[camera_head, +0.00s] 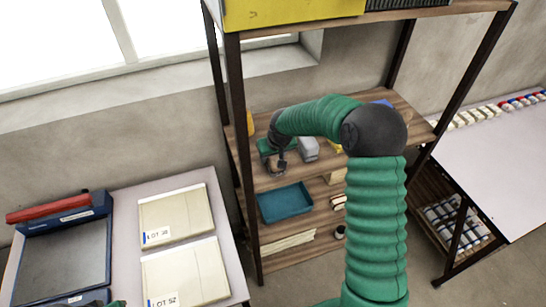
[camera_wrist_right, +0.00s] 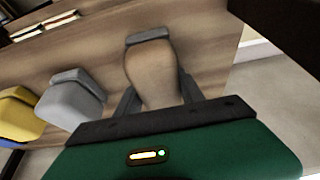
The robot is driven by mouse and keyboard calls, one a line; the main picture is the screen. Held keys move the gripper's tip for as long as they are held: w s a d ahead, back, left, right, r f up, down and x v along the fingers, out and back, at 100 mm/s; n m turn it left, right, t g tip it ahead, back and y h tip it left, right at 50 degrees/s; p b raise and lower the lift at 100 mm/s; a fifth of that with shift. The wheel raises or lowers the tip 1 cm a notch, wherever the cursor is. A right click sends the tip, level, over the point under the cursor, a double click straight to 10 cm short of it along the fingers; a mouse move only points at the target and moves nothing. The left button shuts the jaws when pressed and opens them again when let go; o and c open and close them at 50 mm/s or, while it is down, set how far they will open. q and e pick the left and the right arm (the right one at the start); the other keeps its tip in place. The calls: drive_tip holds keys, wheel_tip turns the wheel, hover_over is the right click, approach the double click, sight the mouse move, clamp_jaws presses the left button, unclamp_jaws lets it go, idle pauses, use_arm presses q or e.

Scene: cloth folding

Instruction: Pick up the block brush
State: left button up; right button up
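The tan block brush (camera_wrist_right: 152,72), with a grey strip across its far end, lies on a wooden shelf in the right wrist view. My right gripper (camera_wrist_right: 158,82) has its two dark fingers apart, one on each side of the brush's near part. They look very close to its sides; I cannot tell whether they touch it. In the head view my right gripper (camera_head: 275,162) is over the left part of the middle shelf, largely covering the brush. Only a small piece of my left arm shows at the bottom left edge; its fingers are out of frame.
A grey block (camera_wrist_right: 72,102) and a yellow block (camera_wrist_right: 18,112) stand to the left in the wrist view. A teal tray (camera_head: 285,203) is on the shelf below. Rack posts (camera_head: 238,120) flank the shelves.

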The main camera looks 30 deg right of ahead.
drive_tip(key=shift+a+r, duration=0.1)
drive_tip(key=shift+a, duration=0.3)
drive_tip(key=c, duration=0.7)
drive_tip(key=shift+o, duration=0.2)
drive_tip(key=shift+d, duration=0.35)
drive_tip(key=shift+d+r, duration=0.25)
drive_tip(key=shift+r, duration=0.15)
wheel_tip(320, 180, up, 2)
drive_tip(key=shift+w+a+r+b, duration=0.1)
drive_tip(key=shift+a+r+b, duration=0.05)
drive_tip(key=shift+b, duration=0.4)
drive_tip(key=shift+s+a+r, duration=0.1)
drive_tip(key=shift+s+a, duration=0.1)
drive_tip(key=shift+s, duration=0.5)
drive_tip(key=s, duration=0.2)
drive_tip(key=s+b, duration=0.1)
drive_tip(key=s, duration=0.1)
drive_tip(key=s+a+b, duration=0.1)
drive_tip(key=s, duration=0.1)
drive_tip(key=shift+s+r, duration=0.2)
drive_tip(key=shift+r, duration=0.15)
use_arm(q)
drive_tip(key=f, duration=0.3)
drive_tip(key=shift+a, duration=0.2)
use_arm(e)
drive_tip(key=s, duration=0.8)
drive_tip(key=shift+a+r, duration=0.45)
